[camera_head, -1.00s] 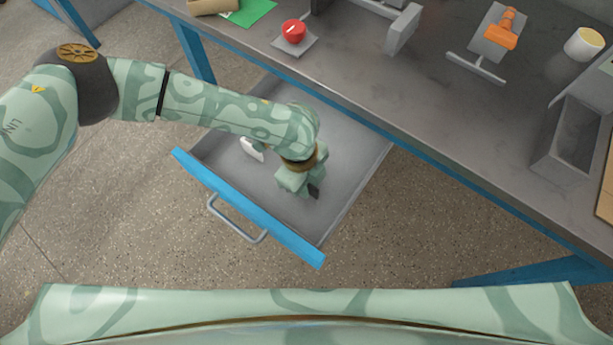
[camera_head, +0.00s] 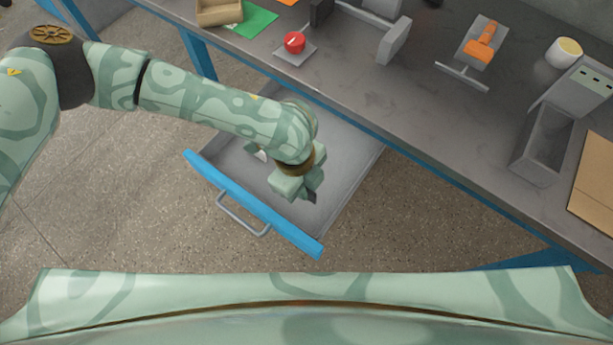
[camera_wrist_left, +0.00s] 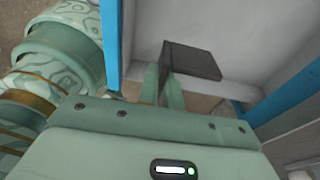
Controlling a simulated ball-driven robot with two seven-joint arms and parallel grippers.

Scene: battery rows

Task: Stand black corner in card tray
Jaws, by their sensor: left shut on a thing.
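My left gripper (camera_head: 304,193) is down over the open drawer (camera_head: 345,185). It is shut on a black corner (camera_wrist_left: 192,62), a dark angled piece that shows beyond the fingers in the left wrist view. In the head view only a small dark part of the corner (camera_head: 312,196) shows below the gripper. A light-brown tray (camera_head: 207,17), apparently the card tray, stands on the workbench at the upper left, partly cut off by the picture edge. My right gripper is not in view.
A white item (camera_head: 261,155) lies in the drawer, partly hidden by my arm. The workbench (camera_head: 400,125) holds a red button (camera_head: 294,42), an orange-handled tool (camera_head: 481,45), a cup (camera_head: 564,52) and a grey bin (camera_head: 541,150). The blue drawer front (camera_head: 250,203) is near my gripper.

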